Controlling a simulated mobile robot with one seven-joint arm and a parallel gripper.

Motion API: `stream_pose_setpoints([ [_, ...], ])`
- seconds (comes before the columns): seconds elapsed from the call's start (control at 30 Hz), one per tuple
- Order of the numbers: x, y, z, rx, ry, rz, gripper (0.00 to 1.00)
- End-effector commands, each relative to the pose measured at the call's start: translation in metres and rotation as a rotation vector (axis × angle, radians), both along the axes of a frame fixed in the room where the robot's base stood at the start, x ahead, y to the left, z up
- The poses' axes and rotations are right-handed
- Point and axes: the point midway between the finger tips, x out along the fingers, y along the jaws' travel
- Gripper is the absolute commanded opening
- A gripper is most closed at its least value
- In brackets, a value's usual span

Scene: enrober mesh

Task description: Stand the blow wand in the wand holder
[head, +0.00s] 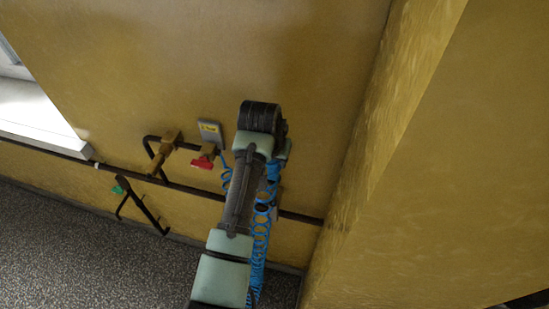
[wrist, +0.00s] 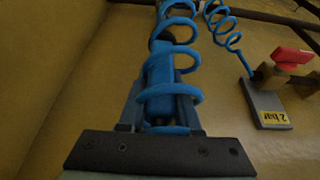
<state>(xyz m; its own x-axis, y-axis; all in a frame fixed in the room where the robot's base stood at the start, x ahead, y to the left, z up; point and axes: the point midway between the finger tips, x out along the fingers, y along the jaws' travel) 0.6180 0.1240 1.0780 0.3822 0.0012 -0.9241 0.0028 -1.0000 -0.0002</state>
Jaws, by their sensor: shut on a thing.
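My gripper (wrist: 160,104) shows in the wrist view with its dark fingers on both sides of a blue body, which I take to be the blow wand (wrist: 159,88). The fingers are shut on it. Blue hose coils pass around and in front of it, so its ends are hidden. In the head view my arm covers the gripper and the wand; only the blue coiled hose (head: 262,225) shows, hanging beside the arm. I cannot make out the wand holder in either view.
A grey plate (wrist: 267,108) marked "2 bar" and a red valve handle (wrist: 292,56) are at the right of the wrist view. In the head view, a dark pipe (head: 190,187) runs along the yellow wall. A wall corner stands at the right. Speckled floor (head: 60,250) is clear at lower left.

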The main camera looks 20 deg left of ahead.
Motion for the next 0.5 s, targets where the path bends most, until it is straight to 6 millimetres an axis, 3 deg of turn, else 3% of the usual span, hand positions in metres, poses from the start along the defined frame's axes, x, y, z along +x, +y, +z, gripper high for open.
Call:
stream_pose_setpoints([
  [0.5, 0.000, 0.000, -0.028, 0.000, -0.001, 0.000, 0.00],
])
